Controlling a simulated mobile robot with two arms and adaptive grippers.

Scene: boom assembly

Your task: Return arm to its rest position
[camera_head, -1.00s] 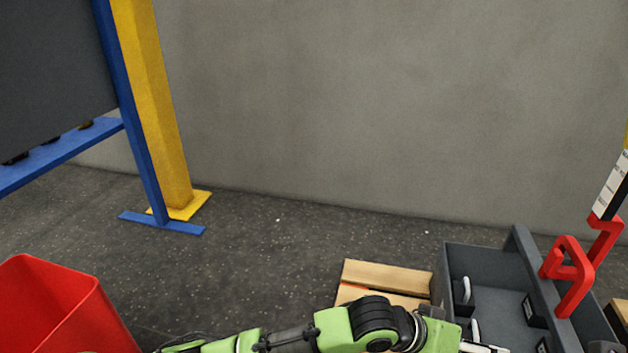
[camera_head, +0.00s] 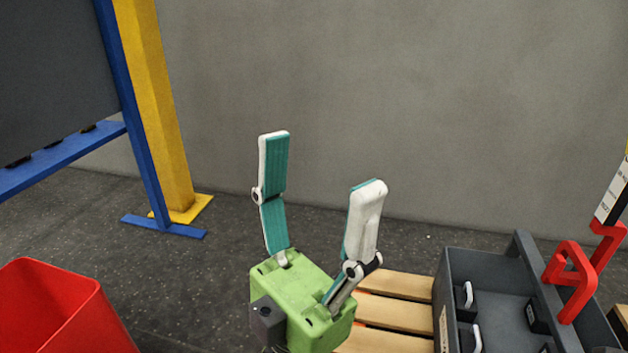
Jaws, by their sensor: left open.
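My left gripper (camera_head: 318,175) stands upright in the lower middle of the head view. Its green body carries two white fingers with teal pads, spread wide apart, with nothing between them. It is in front of the wooden pallet, left of the grey bin, and touches neither as far as I can see. The rest of the left arm is below the picture edge. My right gripper is not in view.
A grey bin (camera_head: 453,262) with dark fittings and a red handle-like part (camera_head: 572,280) stands at lower right on a wooden pallet (camera_head: 398,314). A red bin (camera_head: 50,310) is at lower left. A blue rack (camera_head: 145,150) and yellow post (camera_head: 160,120) stand behind it by the wall.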

